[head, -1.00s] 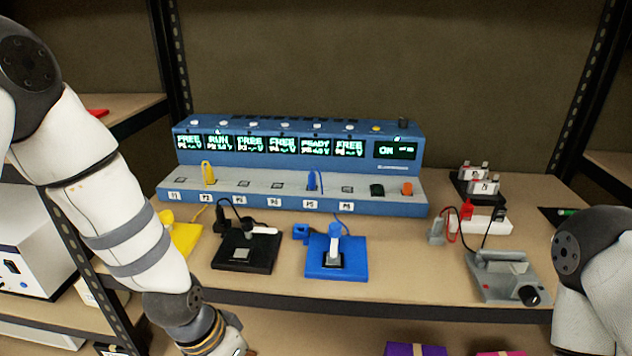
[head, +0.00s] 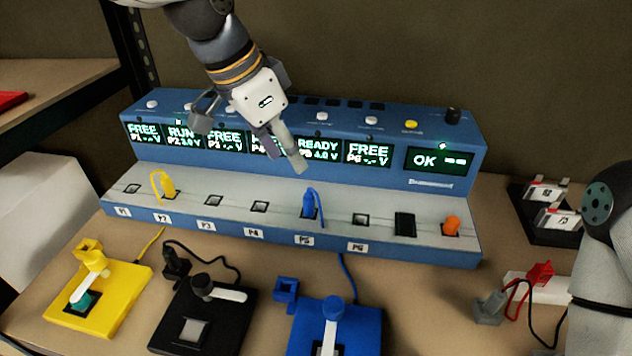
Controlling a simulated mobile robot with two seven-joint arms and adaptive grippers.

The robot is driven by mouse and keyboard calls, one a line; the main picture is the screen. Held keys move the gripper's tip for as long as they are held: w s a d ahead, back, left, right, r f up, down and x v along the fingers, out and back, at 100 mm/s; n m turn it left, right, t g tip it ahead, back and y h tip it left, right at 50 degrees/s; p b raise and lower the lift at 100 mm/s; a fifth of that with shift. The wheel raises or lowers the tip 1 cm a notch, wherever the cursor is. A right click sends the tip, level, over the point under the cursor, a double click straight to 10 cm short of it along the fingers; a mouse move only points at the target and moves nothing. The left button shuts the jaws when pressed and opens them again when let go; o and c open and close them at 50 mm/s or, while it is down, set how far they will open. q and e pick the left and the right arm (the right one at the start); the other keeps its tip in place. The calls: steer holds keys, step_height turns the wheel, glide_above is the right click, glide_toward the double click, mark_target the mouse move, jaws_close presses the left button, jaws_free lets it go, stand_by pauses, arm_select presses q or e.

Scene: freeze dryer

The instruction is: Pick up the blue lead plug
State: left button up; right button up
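The blue lead plug (head: 309,205) stands upright in the slot marked P5 on the front ledge of the blue charging station (head: 300,235). A thin blue lead loops down from its top, and a blue lead also reaches the blue fixture (head: 365,325) in front. My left gripper (head: 250,145) hangs over the station, in front of the displays, above and to the left of the blue plug in the picture. Its fingers look spread, with nothing between them. One fingertip appears just above the plug, apart from it. My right arm shows at the right edge; its gripper is out of view.
A yellow plug (head: 168,186) stands at P2 and an orange button (head: 451,225) is at the ledge's right end. Yellow (head: 125,300) and black (head: 225,325) fixtures sit in front. A red and black lead set (head: 530,285) lies at right.

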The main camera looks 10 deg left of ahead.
arm_select(q)
glide_above(308, 196)
steer(key=s+a, duration=0.1)
steer(key=a, duration=0.1)
steer(key=f, duration=0.4)
steer(key=shift+s, duration=0.2)
steer(key=x, duration=0.4)
steer(key=b+x, duration=0.1)
steer(key=x, duration=0.1)
steer(key=shift+s+d+f, duration=0.25)
steer(key=shift+f, duration=0.1)
steer(key=shift+w+f, duration=0.1)
steer(key=shift+f, duration=0.05)
arm_select(e)
steer(key=shift+s+f+g, duration=0.2)
steer(key=shift+s+f, duration=0.15)
steer(key=shift+s, duration=0.3)
steer(key=shift+s+f+g, duration=0.2)
steer(key=shift+s+f, duration=0.15)
steer(key=shift+s, duration=0.25)
arm_select(q)
jaws_close()
